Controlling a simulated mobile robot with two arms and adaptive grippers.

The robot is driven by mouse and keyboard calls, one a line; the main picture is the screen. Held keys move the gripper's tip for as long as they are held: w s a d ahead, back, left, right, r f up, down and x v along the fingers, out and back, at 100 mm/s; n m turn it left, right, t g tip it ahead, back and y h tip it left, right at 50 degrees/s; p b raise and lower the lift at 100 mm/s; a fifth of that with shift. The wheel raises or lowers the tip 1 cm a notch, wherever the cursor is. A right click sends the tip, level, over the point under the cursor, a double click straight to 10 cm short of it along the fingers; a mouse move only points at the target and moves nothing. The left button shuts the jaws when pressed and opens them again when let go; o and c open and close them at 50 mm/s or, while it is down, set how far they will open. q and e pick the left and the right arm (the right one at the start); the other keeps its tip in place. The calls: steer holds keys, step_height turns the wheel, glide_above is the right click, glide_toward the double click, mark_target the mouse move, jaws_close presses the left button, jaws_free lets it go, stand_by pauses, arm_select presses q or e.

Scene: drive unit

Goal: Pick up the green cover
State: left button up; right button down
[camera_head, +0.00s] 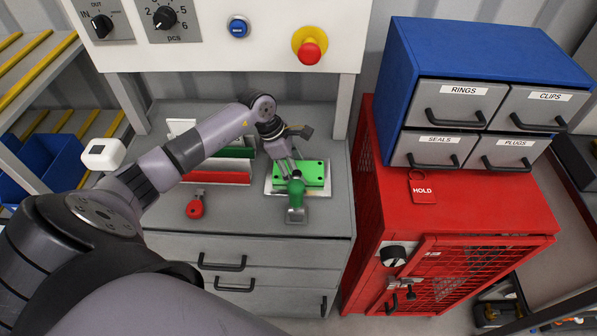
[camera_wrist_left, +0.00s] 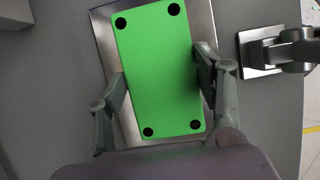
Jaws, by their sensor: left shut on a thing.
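The green cover (camera_head: 313,174) is a flat rectangular plate with dark round spots at its corners. It sits over a metal tray or plate (camera_head: 272,190) on the grey workbench. In the left wrist view the green cover (camera_wrist_left: 158,68) lies between the fingers of my left gripper (camera_wrist_left: 168,98), which is shut on its two long sides. In the head view my left gripper (camera_head: 286,162) reaches down onto the cover from above. I cannot tell whether the cover is lifted off the plate. My right gripper is not in view.
A red-handled item (camera_head: 194,207) lies to the left, near red and green bins (camera_head: 220,172). A red cabinet (camera_head: 465,205) with a blue drawer unit (camera_head: 480,50) stands right. The bench front is clear.

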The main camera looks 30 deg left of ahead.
arm_select(q)
steer(key=c, duration=0.3)
steer(key=shift+r, duration=0.1)
